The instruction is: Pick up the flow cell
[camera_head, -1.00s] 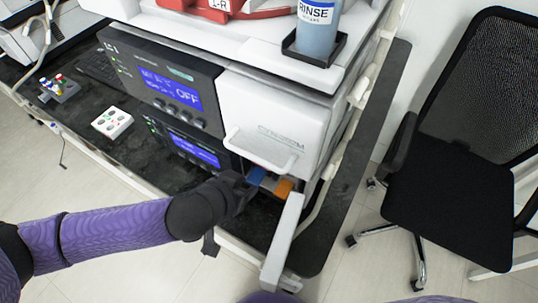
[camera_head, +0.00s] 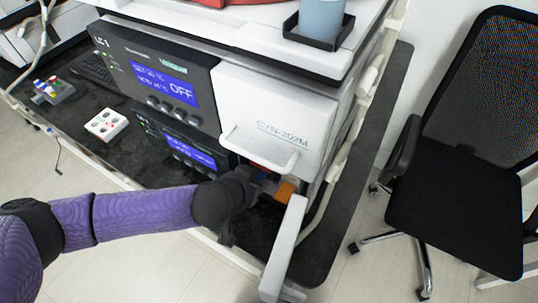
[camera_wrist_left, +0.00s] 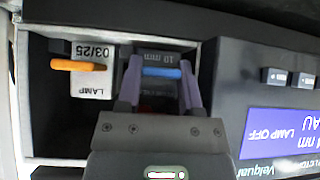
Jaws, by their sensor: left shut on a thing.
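The flow cell (camera_wrist_left: 158,57) is a dark block marked "10 mm" with a blue handle, inside an open bay of the lower instrument. In the left wrist view, the fingers of my left gripper (camera_wrist_left: 160,72) stand on both sides of the blue handle and are shut on it. In the head view, my left gripper (camera_head: 258,178) reaches into the bay and hides most of the flow cell. My right gripper is in neither view.
A lamp module (camera_wrist_left: 92,72) with an orange handle sits beside the flow cell. The bay's white door (camera_head: 284,247) stands open on the near side. A white block with holes (camera_head: 107,124) lies on the dark bench. An office chair (camera_head: 450,195) stands at the right.

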